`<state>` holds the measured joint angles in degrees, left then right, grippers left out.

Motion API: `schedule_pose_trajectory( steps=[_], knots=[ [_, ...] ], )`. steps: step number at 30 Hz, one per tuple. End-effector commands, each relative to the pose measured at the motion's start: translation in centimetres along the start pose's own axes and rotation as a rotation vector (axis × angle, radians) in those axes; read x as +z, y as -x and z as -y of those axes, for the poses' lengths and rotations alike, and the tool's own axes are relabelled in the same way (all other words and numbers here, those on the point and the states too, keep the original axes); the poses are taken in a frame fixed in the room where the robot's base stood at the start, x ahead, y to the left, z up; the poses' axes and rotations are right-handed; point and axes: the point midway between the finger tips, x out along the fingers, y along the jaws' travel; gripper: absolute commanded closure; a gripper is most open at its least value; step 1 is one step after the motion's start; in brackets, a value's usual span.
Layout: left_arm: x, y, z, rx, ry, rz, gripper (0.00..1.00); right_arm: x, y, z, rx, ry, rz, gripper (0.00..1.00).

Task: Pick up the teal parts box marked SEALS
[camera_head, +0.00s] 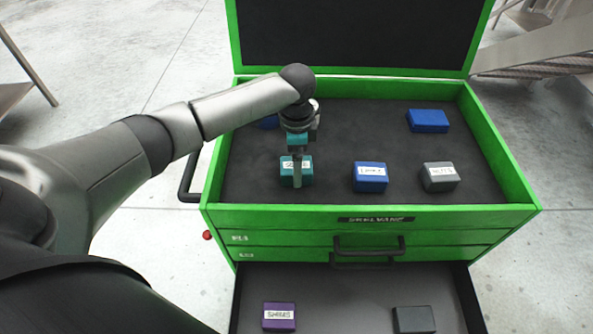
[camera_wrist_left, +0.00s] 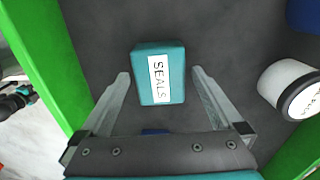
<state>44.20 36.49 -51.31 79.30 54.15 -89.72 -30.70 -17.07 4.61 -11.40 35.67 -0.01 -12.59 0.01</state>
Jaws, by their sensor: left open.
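The teal parts box (camera_head: 284,177) sits in the open top tray of the green tool chest, toward its front left. In the left wrist view its white label reads SEALS on the teal box (camera_wrist_left: 143,92). My left gripper (camera_head: 297,166) points down over the box and partly covers it in the head view. In the left wrist view the left gripper (camera_wrist_left: 160,76) is open, with one finger on each side of the box and a gap on both sides. I cannot tell how high the fingertips are above the tray floor. My right gripper is not in view.
The green chest (camera_head: 370,217) has a raised rim around the tray. A labelled blue box (camera_head: 370,178), grey box (camera_head: 440,178) and back blue box (camera_head: 428,121) stand right. A white round container (camera_wrist_left: 283,82) is nearby. The lower drawer holds purple (camera_head: 279,316) and dark (camera_head: 414,320) boxes.

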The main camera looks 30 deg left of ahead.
Motion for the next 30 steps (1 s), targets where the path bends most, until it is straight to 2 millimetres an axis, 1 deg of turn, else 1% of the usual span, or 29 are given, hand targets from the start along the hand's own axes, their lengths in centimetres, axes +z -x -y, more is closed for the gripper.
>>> schedule_pose_trajectory(
  steps=[1, 4, 12, 14, 30],
  knots=[
    [0.0, -0.9, -0.1, 0.001, 0.0, 0.001, 0.0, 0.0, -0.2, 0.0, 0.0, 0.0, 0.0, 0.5],
    [0.0, -1.8, 0.0, 0.0, 0.0, 0.0, 0.0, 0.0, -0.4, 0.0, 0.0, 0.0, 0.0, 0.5],
    [0.0, -2.1, 0.0, -0.001, -0.001, -0.001, 0.0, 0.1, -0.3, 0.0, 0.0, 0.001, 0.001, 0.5],
    [0.0, -2.0, 0.0, -0.001, -0.001, 0.0, 0.06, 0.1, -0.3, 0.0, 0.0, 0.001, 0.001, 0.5],
    [0.0, -2.0, 0.0, -0.001, 0.0, 0.0, 0.66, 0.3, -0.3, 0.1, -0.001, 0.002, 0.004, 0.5]
  ],
)
